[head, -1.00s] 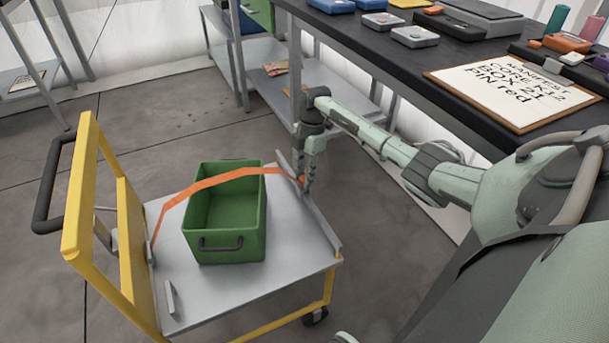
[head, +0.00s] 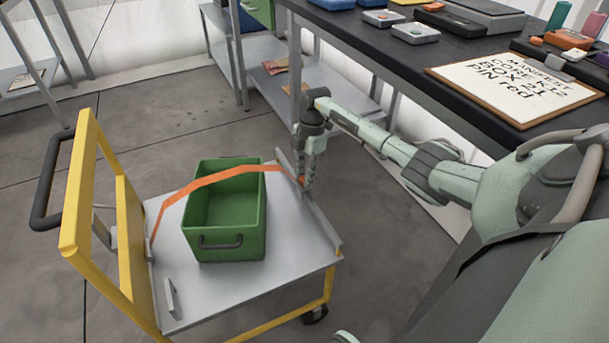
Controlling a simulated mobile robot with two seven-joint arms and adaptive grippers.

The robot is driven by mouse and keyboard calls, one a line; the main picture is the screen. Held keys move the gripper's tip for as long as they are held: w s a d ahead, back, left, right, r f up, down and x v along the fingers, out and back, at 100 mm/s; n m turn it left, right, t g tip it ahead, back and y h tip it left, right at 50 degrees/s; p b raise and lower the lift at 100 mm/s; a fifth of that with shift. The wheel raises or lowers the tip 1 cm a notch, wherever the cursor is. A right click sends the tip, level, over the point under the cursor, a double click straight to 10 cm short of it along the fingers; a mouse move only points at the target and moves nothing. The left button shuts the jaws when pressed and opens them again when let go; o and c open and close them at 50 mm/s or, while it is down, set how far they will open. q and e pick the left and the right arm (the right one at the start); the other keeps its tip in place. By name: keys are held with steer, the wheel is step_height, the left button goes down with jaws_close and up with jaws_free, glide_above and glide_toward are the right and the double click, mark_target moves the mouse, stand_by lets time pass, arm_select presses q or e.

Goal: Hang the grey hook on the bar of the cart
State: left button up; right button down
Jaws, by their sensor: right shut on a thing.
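The yellow-framed cart (head: 290,288) has a grey deck with a raised grey bar (head: 322,228) along its right edge. An orange strap (head: 205,183) arches from the deck's left side over a green bin (head: 230,240) to my right gripper (head: 305,183). The right gripper points down at the bar and is shut at the strap's end, where the grey hook is. The fingers hide the hook, so I cannot tell whether it touches the bar. My left gripper is not in view.
The green bin stands open and looks empty on the deck. A black workbench (head: 400,75) with a clipboard (head: 515,90) and several small boxes runs along the upper right, close to my right arm. A shelf (head: 335,80) stands behind. Floor is clear left of the cart.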

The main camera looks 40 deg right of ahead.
steer(key=shift+f, duration=0.1)
steer(key=c, duration=1.2)
jaws_free()
